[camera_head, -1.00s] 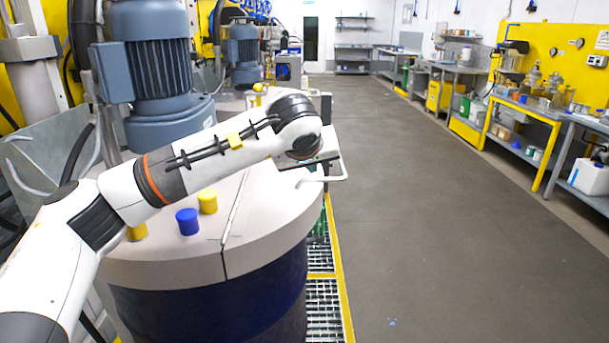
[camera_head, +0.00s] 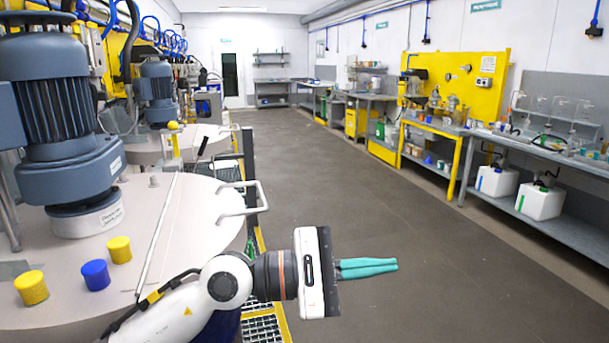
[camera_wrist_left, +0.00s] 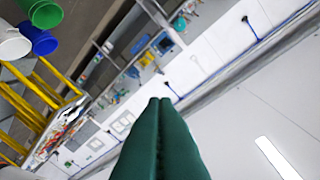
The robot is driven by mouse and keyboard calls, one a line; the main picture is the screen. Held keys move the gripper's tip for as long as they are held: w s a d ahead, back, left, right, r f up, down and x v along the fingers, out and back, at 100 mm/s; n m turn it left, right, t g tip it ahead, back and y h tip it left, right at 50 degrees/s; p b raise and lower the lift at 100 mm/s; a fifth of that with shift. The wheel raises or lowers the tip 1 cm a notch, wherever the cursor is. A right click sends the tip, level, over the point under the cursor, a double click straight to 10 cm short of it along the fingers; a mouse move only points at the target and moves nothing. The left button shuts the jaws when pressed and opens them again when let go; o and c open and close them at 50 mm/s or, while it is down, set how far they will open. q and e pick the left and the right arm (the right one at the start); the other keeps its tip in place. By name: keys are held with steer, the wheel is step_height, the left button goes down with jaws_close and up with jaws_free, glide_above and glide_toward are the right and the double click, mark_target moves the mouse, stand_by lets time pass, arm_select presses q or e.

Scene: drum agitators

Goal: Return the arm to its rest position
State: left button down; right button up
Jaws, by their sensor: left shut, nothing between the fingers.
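My left arm (camera_head: 180,315) comes in from the lower left in the head view, in front of the nearest drum's lid. My left gripper (camera_head: 396,265) has teal fingers pressed together, pointing right over the grey floor, with nothing between them. In the left wrist view the shut green fingers (camera_wrist_left: 160,102) point up the picture, with ceiling and wall beyond. My right gripper is not in view.
The near drum lid (camera_head: 190,215) carries yellow caps (camera_head: 119,249), a blue cap (camera_head: 96,274), a motor (camera_head: 60,100) and a handle (camera_head: 258,195). Yellow-edged grating (camera_head: 262,328) runs beside it. Benches (camera_head: 560,160) stand far right. The aisle floor (camera_head: 330,190) is clear.

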arm_select(q)
steer(key=w+a+n+t+y, duration=0.2)
steer(key=a+n+t, duration=0.4)
steer(key=n+t, duration=0.7)
steer(key=w+a+n+t+y, duration=0.25)
steer(key=a+n+t, duration=0.4)
steer(key=n, duration=1.15)
steer(key=s+a+f+n+g+y, duration=0.1)
steer(key=a+f+n+g+y, duration=0.2)
steer(key=a+f+n+y, duration=0.6)
steer(key=s+a+f+n+g+y, duration=0.2)
steer(key=a+f+n+y, duration=0.25)
steer(key=f+n, duration=0.7)
steer(key=s+a+f+n+g, duration=0.2)
steer(key=s+f+n+g, duration=0.3)
steer(key=s+f, duration=0.5)
steer(key=s+a+f+n+g, duration=0.25)
steer(key=s+f+g, duration=0.5)
steer(key=s, duration=0.45)
step_height(320, 180, down, 29)
steer(key=s+g, duration=0.1)
steer(key=s, duration=0.1)
steer(key=s+a+f+g, duration=0.1)
steer(key=s+a+f, duration=0.1)
steer(key=s+f, duration=1.2)
steer(key=shift+s+g, duration=0.3)
steer(key=shift+s, duration=0.6)
